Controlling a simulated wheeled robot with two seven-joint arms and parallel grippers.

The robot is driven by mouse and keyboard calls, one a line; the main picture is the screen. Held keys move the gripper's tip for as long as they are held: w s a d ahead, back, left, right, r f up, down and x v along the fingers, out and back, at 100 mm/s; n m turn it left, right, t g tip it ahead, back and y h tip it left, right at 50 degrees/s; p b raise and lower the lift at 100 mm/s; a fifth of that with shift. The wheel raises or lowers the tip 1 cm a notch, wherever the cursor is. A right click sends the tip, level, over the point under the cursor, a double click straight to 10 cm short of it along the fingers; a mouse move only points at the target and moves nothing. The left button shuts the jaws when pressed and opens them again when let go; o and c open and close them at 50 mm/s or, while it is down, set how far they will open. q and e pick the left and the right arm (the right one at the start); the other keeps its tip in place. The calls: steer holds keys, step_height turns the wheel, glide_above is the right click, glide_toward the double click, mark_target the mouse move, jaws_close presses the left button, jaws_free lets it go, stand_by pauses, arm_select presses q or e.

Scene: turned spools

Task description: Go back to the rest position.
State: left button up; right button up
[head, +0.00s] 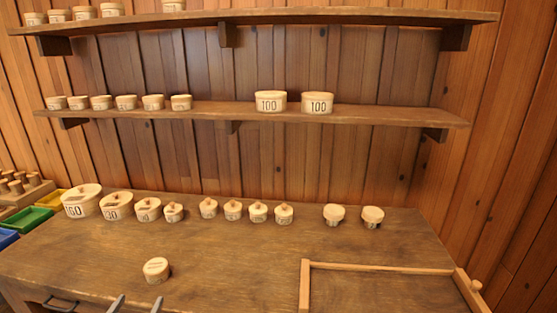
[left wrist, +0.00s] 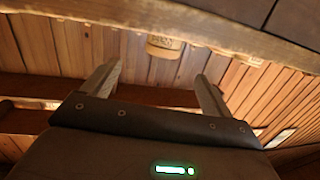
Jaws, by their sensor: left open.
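My left gripper (head: 137,304) shows only as two fingertips at the bottom edge of the head view. They are open and apart, with nothing between them. In the left wrist view the same gripper (left wrist: 156,77) has its fingers spread and empty. A small round wooden piece (head: 156,271) with dark marks stands alone on the table, just beyond the fingertips and apart from them. A pale wooden piece (left wrist: 165,47) also shows in the left wrist view, past the fingers. My right gripper is in neither view.
The wooden table (head: 230,260) is bare around the lone piece. Several lidded, numbered pots (head: 83,200) line its back. A wooden-framed tray (head: 380,267) lies at the front right. Two wall shelves (head: 370,116) hold more pots. Coloured bins (head: 27,219) stand at the left.

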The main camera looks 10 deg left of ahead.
arm_select(q)
steer(key=s+d+f+m+g+h, duration=0.1)
steer(key=s+d+f+m+g, duration=0.1)
steer(key=s+d+f+g, duration=0.65)
steer(key=s+d+f+m+g+h, duration=0.25)
steer(key=s+d+g, duration=0.25)
steer(key=s+d, duration=0.75)
steer(key=s+a+f+g, duration=0.1)
steer(key=s+f, duration=0.1)
steer(key=f, duration=1.2)
steer(key=s+a+f, duration=0.2)
steer(key=s+f, duration=0.1)
steer(key=f, duration=1.2)
steer(key=s+a+f+g, duration=0.1)
steer(key=s+a+f, duration=0.1)
steer(key=s+f, duration=1.1)
steer(key=shift+s+a+y, duration=0.35)
steer(key=shift+s+y, duration=0.1)
steer(key=shift+s, duration=0.7)
